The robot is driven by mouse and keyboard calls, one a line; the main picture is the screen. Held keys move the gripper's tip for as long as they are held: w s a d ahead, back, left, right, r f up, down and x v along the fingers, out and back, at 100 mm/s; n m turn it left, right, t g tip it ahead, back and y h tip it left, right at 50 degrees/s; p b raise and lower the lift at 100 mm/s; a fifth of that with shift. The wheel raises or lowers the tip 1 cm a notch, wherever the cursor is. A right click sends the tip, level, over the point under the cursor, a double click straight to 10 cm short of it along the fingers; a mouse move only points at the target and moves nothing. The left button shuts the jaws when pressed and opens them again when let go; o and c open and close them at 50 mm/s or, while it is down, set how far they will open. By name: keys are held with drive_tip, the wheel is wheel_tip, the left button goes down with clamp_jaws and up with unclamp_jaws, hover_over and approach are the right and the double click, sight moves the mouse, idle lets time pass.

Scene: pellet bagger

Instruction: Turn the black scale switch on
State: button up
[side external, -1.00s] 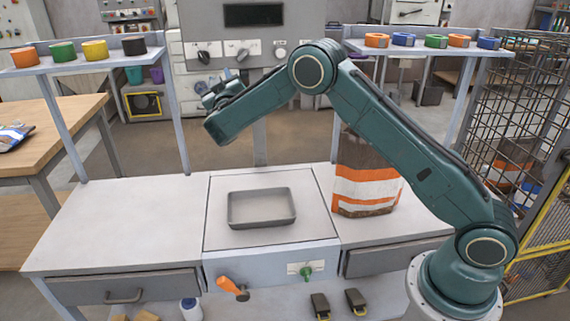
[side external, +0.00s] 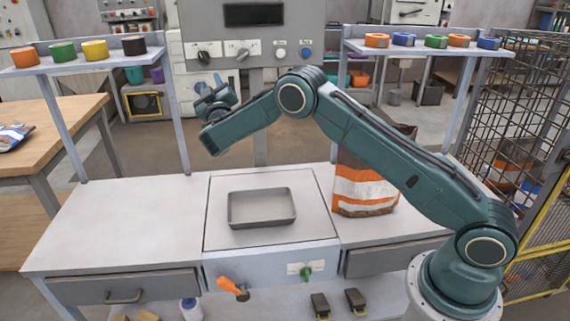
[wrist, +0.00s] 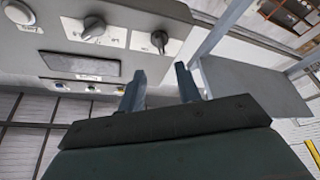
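The black switch (side external: 203,57) is a dark rotary knob on a white plate, at the left of the grey scale panel (side external: 265,76) under a dark display. In the wrist view, which shows the panel upside down, the black switch (wrist: 160,40) lies just beyond my fingertips. My gripper (side external: 208,82) is in front of and below the panel's left part. Its two fingers (wrist: 159,68) are apart, with nothing between them, and the knob lines up with the gap. They appear clear of the knob.
A grey knob (side external: 242,55), a white button (side external: 281,53) and a blue button (side external: 306,53) sit right of the black switch. Tape shelves (side external: 85,63) (side external: 425,50) flank the panel. Below are a metal tray (side external: 262,222) and an orange-striped bag (side external: 365,190).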

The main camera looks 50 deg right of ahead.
sight(204, 60)
drive_tip(key=shift+x, duration=5.65)
drive_tip(key=shift+r, duration=0.1)
clamp_jaws()
